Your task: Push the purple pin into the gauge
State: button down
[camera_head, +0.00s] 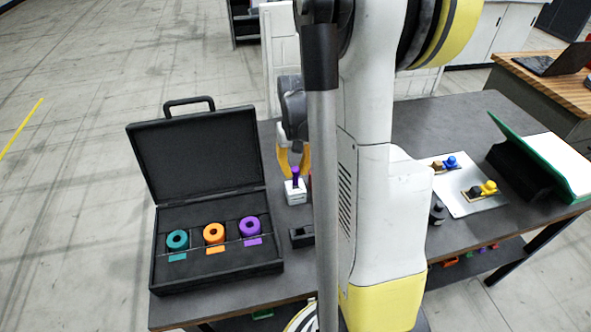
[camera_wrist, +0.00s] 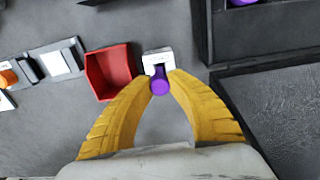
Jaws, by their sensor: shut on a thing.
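A purple pin (camera_head: 295,175) stands upright at a small white block (camera_head: 296,196) on the dark table, right of the open case. In the wrist view the purple pin (camera_wrist: 160,84) shows between the two fingertips, with the white block (camera_wrist: 158,60) just beyond it. My gripper (camera_head: 294,170) has yellow fingers and is shut on the pin; it also shows in the wrist view (camera_wrist: 161,78). How deep the pin sits in the block cannot be told. A purple ring (camera_head: 250,228) sits in the case beside orange (camera_head: 214,234) and teal (camera_head: 177,240) rings.
The open black case (camera_head: 165,278) stands at the left, lid raised. A red bin (camera_wrist: 106,72) is close left of the white block in the wrist view. A small black fixture (camera_head: 301,236) lies nearer. A pale plate (camera_head: 477,203) and green folder (camera_head: 540,160) are at the right.

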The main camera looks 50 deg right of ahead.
jog(key=shift+f+b, duration=0.95)
jog(key=shift+f, duration=0.2)
jog(key=c, duration=0.8)
grip_release()
notch_tip(320, 180, up, 9)
jog(key=p, duration=0.6)
jog(key=shift+r, duration=0.1)
grip_shut()
